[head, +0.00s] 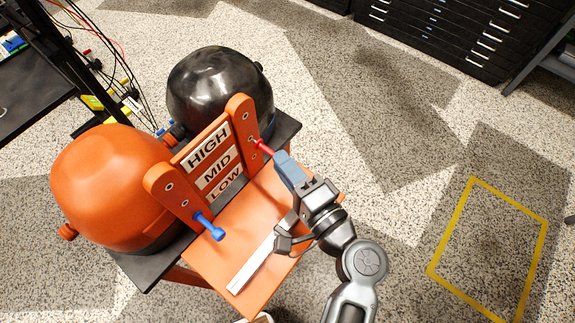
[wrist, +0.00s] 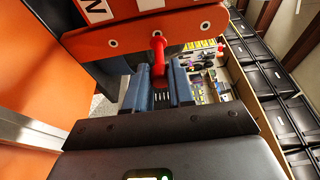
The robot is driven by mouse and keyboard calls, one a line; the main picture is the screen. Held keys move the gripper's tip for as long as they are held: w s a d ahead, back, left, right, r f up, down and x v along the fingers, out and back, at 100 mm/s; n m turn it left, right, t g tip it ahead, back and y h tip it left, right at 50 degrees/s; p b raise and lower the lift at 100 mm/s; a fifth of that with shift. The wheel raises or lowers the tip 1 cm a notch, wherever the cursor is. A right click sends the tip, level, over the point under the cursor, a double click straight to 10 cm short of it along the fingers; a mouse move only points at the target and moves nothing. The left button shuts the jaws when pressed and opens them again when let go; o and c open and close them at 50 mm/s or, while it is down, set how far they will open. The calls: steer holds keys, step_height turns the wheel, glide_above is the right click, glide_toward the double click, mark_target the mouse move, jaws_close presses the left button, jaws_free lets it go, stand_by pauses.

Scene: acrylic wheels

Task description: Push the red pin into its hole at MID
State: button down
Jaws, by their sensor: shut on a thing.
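The red pin (head: 263,147) points at the right orange upright (head: 240,108), near its middle hole. In the wrist view the red pin (wrist: 158,58) meets the orange plate (wrist: 90,46) between two open holes, on the MID row. How deep it sits is hidden. My gripper (head: 281,159) is shut on the pin's outer end; its blue-grey fingers (wrist: 158,80) flank the pin in the wrist view. The sign between the uprights reads HIGH, MID (head: 219,171) and LOW.
A blue pin (head: 208,225) sticks out of the left upright (head: 165,185) near LOW. Orange (head: 105,180) and black (head: 215,90) domes stand behind. An orange shelf (head: 215,255) with a pale bar (head: 255,262) lies below my gripper. Floor to the right is open.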

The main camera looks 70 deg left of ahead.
steer(key=shift+s+a, duration=0.45)
steer(key=shift+a, duration=0.35)
steer(key=c, duration=0.9)
jaws_free()
steer(key=shift+b+v, duration=0.5)
steer(key=shift+v, duration=3.45)
